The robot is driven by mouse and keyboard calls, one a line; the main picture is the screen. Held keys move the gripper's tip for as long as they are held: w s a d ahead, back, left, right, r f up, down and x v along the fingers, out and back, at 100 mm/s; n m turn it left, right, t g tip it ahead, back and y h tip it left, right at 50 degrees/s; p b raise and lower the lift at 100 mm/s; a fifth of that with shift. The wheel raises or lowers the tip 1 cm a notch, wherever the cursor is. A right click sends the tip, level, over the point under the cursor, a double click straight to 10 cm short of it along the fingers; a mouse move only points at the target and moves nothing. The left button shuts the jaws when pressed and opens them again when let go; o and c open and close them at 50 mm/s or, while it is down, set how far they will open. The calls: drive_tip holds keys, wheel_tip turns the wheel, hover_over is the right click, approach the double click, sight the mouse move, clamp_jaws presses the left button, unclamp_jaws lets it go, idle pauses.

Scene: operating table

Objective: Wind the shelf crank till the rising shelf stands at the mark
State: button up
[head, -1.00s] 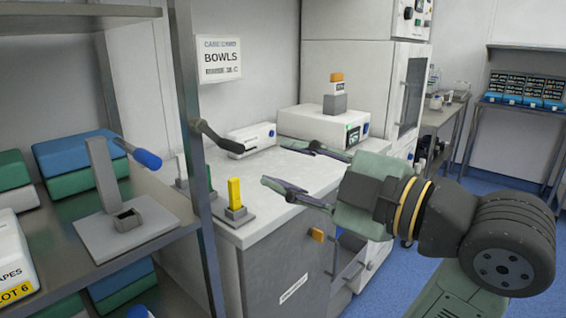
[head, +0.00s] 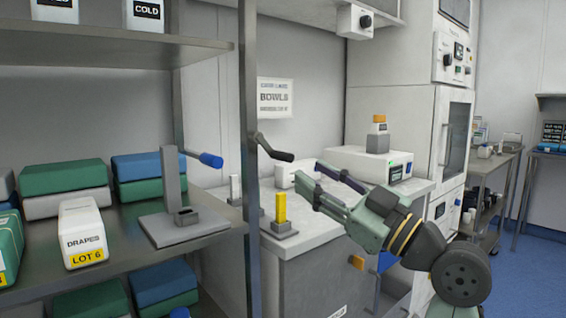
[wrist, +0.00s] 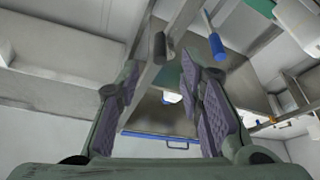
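A dark crank (head: 270,148) sticks out from the grey post at the rack's right front edge, its grip pointing right. A second lever with a blue grip (head: 210,159) rises from a grey stand (head: 180,228) on the middle rack shelf. My gripper (head: 308,172) is open and empty, right of and slightly below the dark crank, apart from it. In the wrist view the dark crank grip (wrist: 160,46) shows beyond the two spread purple pads, with the blue grip (wrist: 217,47) farther right. I cannot make out which shelf rises, or a mark.
The rack shelf (head: 120,258) holds a DRAPES box (head: 82,233) and green and blue packs. The post (head: 250,200) stands between the rack and the white counter (head: 320,228). On the counter are a yellow block (head: 280,207) in a dark base and a white device (head: 370,164).

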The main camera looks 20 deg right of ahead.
sight(282, 155)
drive_tip(key=p+x, duration=0.1)
drive_tip(key=x, duration=0.7)
drive_tip(key=shift+w+a+r, duration=0.1)
drive_tip(key=shift+w+a, duration=0.1)
drive_tip(key=shift+w, duration=0.15)
drive_tip(key=shift+c, duration=0.4)
clamp_jaws()
